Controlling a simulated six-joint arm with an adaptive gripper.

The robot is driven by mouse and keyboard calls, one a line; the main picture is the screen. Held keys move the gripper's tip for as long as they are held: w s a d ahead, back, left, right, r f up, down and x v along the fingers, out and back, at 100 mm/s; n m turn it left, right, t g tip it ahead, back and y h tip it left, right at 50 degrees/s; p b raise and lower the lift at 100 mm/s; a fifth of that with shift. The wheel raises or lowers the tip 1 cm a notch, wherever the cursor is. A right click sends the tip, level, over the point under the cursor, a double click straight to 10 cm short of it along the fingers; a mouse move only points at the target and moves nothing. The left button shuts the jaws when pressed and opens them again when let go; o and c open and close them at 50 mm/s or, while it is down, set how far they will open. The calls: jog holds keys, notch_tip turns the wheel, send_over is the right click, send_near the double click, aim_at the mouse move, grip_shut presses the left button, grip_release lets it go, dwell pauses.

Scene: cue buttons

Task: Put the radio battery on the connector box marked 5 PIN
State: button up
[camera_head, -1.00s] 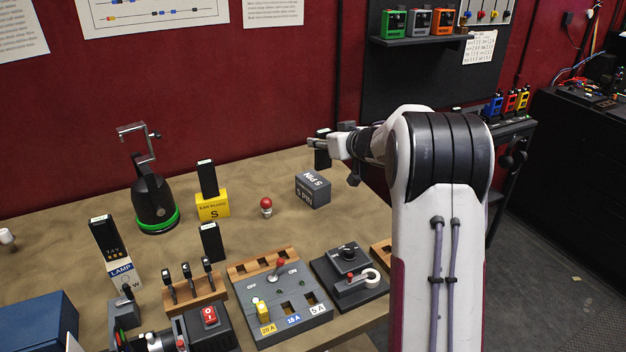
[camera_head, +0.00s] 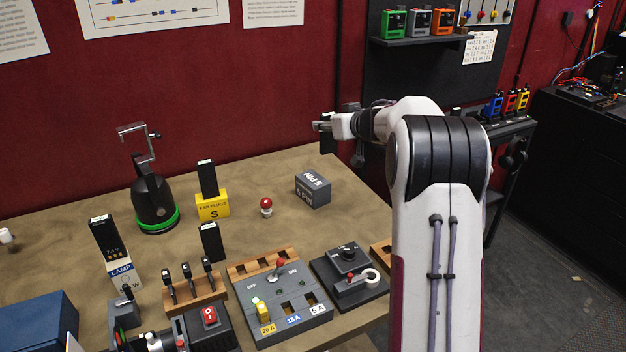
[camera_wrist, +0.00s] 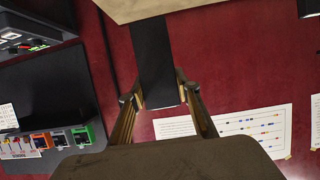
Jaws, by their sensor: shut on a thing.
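The grey connector box marked 5 PIN (camera_head: 312,190) sits on the back right of the tan table in the head view. Its top is bare. My gripper (camera_head: 322,126) is above it, apart from it, and shut on a black radio battery (camera_head: 328,143). The battery hangs upright against the red wall behind, its upper part partly hidden by the fingers. In the wrist view, the black battery (camera_wrist: 154,60) shows between the fingers of my gripper (camera_wrist: 160,93).
A yellow box (camera_head: 213,207) bears another black battery (camera_head: 207,178). A third battery (camera_head: 211,243) stands on the table, another on the LAMP box (camera_head: 122,272). A red-topped button (camera_head: 266,206) stands left of the connector box. Switch panels (camera_head: 283,309) fill the front.

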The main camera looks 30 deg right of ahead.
aim_at(330, 145)
jog(key=shift+f, duration=3.1)
jog(key=shift+f, duration=0.1)
jog(key=shift+f, duration=1.8)
jog(key=shift+f, duration=0.1)
jog(key=o, duration=1.2)
